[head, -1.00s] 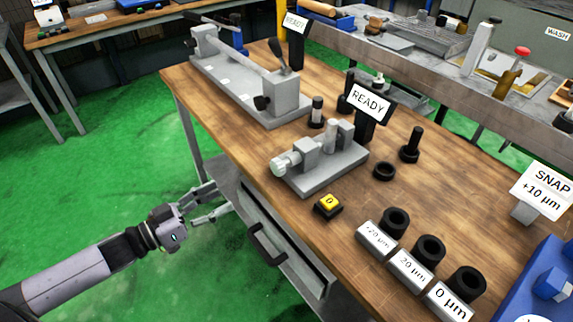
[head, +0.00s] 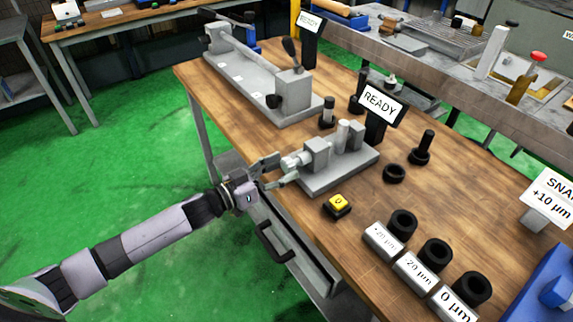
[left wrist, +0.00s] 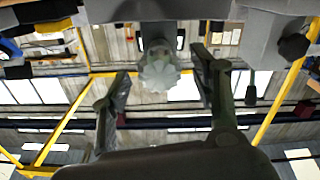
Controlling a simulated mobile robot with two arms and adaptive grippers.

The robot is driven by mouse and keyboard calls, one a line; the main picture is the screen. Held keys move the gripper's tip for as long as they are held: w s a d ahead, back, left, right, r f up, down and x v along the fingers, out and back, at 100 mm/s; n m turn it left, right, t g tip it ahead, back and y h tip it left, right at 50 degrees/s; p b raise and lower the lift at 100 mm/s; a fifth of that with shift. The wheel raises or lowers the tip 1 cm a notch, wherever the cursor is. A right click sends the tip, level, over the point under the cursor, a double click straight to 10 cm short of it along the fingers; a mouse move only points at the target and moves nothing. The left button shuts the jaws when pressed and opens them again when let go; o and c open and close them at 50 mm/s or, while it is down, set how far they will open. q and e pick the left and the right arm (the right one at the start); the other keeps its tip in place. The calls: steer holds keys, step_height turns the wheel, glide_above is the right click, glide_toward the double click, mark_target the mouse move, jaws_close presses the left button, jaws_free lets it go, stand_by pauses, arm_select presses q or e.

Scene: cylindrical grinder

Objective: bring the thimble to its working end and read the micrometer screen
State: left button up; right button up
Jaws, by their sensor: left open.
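The micrometer bench gauge is a grey fixture (head: 335,172) on the wooden table. Its light knurled thimble (head: 291,162) points left at the table's front edge. Its small screen (head: 380,103) reads "READY". My left gripper (head: 276,172) is open at the thimble's end, with its fingers on either side of it. In the left wrist view the thimble (left wrist: 158,72) lies between the two open fingers (left wrist: 162,88), and no contact shows. My right gripper is not in view.
A yellow button (head: 339,202) sits in front of the gauge. Black rings and labelled grey blocks (head: 415,270) stand at the right front. A longer grey fixture (head: 250,85) with its own screen stands behind. A drawer handle (head: 274,243) is below the table edge.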

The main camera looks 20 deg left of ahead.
arm_select(q)
steer(key=shift+x, duration=0.95)
steer(key=c, duration=1.2)
